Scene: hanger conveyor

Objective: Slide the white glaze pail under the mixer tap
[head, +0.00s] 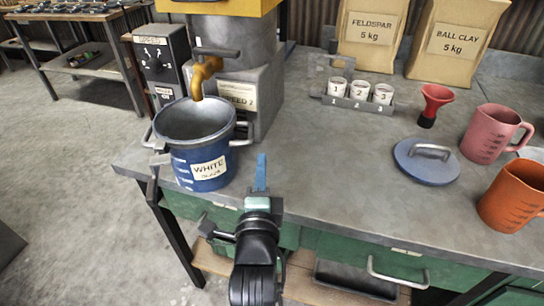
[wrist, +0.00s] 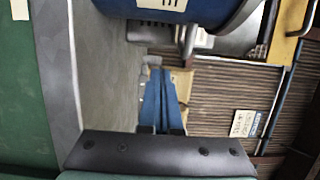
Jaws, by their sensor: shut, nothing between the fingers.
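The white glaze pail (head: 178,172) is a blue bucket with a grey rim, side handles and a label reading "WHITE". It stands upright at the bench's left end. The orange mixer tap (head: 205,72) hangs behind it, its outlet at the pail's back rim in the head view; I cannot tell whether it is over the opening. My gripper (head: 261,160) is shut and empty, its blue fingers in front of the pail's right side, apart from it. In the wrist view the shut fingers (wrist: 158,80) show below part of the pail (wrist: 165,10).
The mixer (head: 235,50) with a speed dial box (head: 155,60) stands behind the pail. A numbered cup rack (head: 330,101), red funnel (head: 432,103), blue lid (head: 420,170), pink jug (head: 488,135) and orange jug (head: 512,195) are to the right. The bench middle is clear.

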